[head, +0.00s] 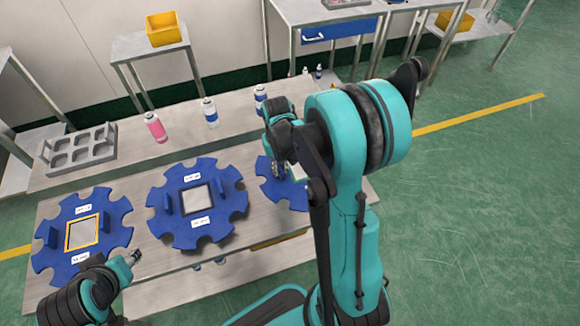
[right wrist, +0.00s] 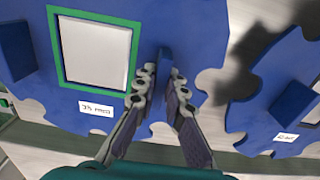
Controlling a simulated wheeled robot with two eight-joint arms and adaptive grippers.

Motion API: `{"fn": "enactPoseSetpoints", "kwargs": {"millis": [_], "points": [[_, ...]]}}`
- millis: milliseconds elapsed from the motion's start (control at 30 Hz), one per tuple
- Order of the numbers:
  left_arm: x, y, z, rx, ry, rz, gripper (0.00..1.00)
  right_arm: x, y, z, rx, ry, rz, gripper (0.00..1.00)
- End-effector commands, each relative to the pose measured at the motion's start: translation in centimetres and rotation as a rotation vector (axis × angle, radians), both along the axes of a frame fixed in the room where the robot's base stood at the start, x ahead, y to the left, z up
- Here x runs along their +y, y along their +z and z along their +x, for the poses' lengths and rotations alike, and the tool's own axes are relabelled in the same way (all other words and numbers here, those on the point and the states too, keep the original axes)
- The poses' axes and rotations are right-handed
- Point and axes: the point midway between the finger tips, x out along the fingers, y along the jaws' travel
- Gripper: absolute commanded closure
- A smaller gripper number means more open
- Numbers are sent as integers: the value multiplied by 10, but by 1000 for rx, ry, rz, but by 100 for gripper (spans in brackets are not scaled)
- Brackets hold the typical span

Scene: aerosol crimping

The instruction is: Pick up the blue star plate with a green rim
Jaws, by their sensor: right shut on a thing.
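The blue star plate with a green rim (right wrist: 150,32) fills much of the right wrist view. Its green rim surrounds a pale square, with a white label beside it. In the head view this plate (head: 268,190) is at the right end of the front table, partly hidden by my right arm. My right gripper (right wrist: 164,76) is shut on the plate's upright blue handle (right wrist: 165,52); in the head view the gripper (head: 278,168) is partly covered by the arm. I cannot tell whether the plate touches the table. My left gripper (head: 134,257) is over the front edge, its jaw state unclear.
A middle blue star plate (head: 228,205) and a left one with an orange rim (head: 112,212) lie on the front table. Behind them stand a pink bottle (head: 155,127), white-and-blue bottles (head: 210,113) and a grey rack (head: 103,152). Green floor is open at right.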

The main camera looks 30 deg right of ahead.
Motion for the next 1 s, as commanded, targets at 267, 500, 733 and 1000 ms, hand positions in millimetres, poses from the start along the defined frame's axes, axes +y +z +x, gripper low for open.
{"fn": "enactPoseSetpoints", "kwargs": {"millis": [267, 500, 733, 1000], "points": [[0, 15, 0, 0, 0, 0, 60, 0, 29, 0, 0, 0, 0, 100], [0, 35, 0, 0, 0, 0, 60, -1, 65, -36, 0, -3, 0, 100], [0, 53, 0, 0, 0, 0, 60, -2, 94, -86, 0, -2, 0, 100], [0, 61, 0, 0, 0, 0, 60, -3, 109, -114, 0, -1, 0, 100]]}}
